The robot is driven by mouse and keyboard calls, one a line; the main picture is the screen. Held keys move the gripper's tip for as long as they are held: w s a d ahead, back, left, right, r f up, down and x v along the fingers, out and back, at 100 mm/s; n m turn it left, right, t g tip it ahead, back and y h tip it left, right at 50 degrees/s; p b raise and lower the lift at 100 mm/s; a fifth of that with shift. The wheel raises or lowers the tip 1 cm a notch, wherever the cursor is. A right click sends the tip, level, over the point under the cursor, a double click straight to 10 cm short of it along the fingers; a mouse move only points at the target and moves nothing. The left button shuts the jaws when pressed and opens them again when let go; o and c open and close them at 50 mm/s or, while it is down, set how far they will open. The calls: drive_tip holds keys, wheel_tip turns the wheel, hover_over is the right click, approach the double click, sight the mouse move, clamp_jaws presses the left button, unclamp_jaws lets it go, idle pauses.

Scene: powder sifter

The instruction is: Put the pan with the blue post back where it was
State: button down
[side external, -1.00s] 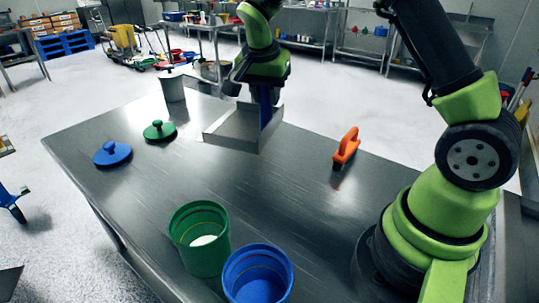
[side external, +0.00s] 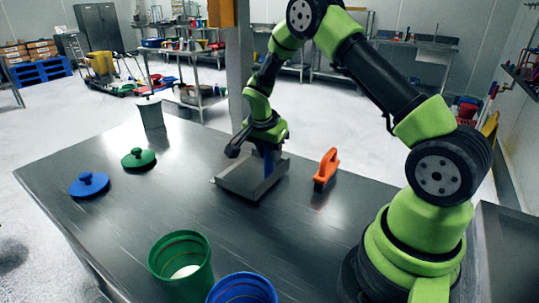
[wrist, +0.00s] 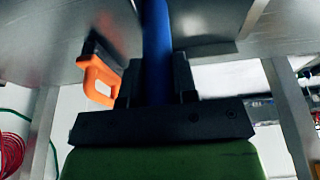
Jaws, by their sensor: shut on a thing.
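The pan (side external: 250,183) is a shallow grey metal tray with a blue post (side external: 268,160) at its right side. It is level, at or just above the steel table; I cannot tell whether it touches. My gripper (side external: 266,143) is above the pan, pointing down, shut on the blue post. In the wrist view the post (wrist: 157,45) stands between the two dark jaws (wrist: 157,85), and part of the grey pan (wrist: 205,18) shows beyond.
An orange-handled tool (side external: 327,168) stands close right of the pan. A blue lid (side external: 88,184), green lid (side external: 138,158) and grey cup (side external: 151,113) are to the left. A green bucket (side external: 181,265) with white powder and a blue bucket (side external: 243,290) are in front. The table (side external: 110,225) is clear between them.

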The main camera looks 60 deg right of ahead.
drive_tip(key=shift+f, duration=0.5)
drive_tip(key=shift+f, duration=0.15)
drive_tip(key=c, duration=0.9)
unclamp_jaws()
drive_tip(key=s+a+r+n+t+y, duration=0.1)
drive_tip(key=s+a+r+n, duration=0.1)
drive_tip(key=a+r, duration=0.35)
drive_tip(key=s+a+r+n+t, duration=0.1)
drive_tip(key=s+a+r+n, duration=0.15)
drive_tip(key=r, duration=0.65)
drive_tip(key=s+a+r+n+t+y, duration=0.1)
drive_tip(key=s+a+r, duration=0.2)
drive_tip(key=r, duration=0.4)
drive_tip(key=s+a+r+n+t+y, duration=0.1)
drive_tip(key=s+a+n+t, duration=0.1)
drive_tip(key=s, duration=0.4)
drive_tip(key=s+a+r+n+t+y, duration=0.1)
drive_tip(key=s+a+n+t+y, duration=0.1)
drive_tip(key=s+a+n, duration=0.3)
drive_tip(key=shift+s+a+r+n, duration=0.15)
drive_tip(key=shift+s+r+n, duration=0.25)
drive_tip(key=shift+s+n, duration=0.3)
